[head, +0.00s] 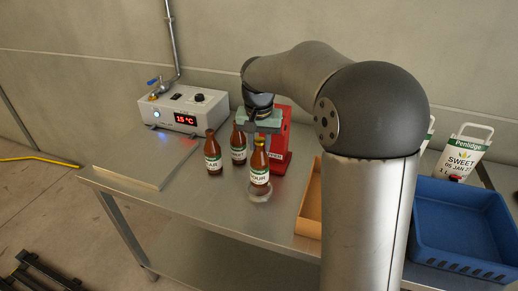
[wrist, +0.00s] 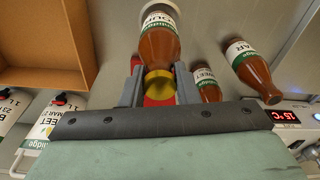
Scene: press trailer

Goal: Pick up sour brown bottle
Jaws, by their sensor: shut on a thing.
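The sour brown bottle (head: 259,172) has a white and green label reading "OUR" and is at the front right of three brown bottles on the steel table. My gripper (head: 259,138) comes down on it from above. In the wrist view, my gripper (wrist: 158,88) is shut on the gold-capped top of the sour bottle (wrist: 160,45), one finger on each side. The bottle looks upright over a round clear base (head: 260,193); whether it touches it I cannot tell. A bottle marked "SWEET" (head: 238,148) and one ending in "AR" (head: 213,158) stand to its left.
A red device (head: 281,145) stands close behind my gripper. A grey box reading 15 °C (head: 184,112) is at the back left. An orange-brown tray (head: 309,207) and a blue crate (head: 463,232) are to the right, with a white "SWEET" pouch (head: 461,158) behind.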

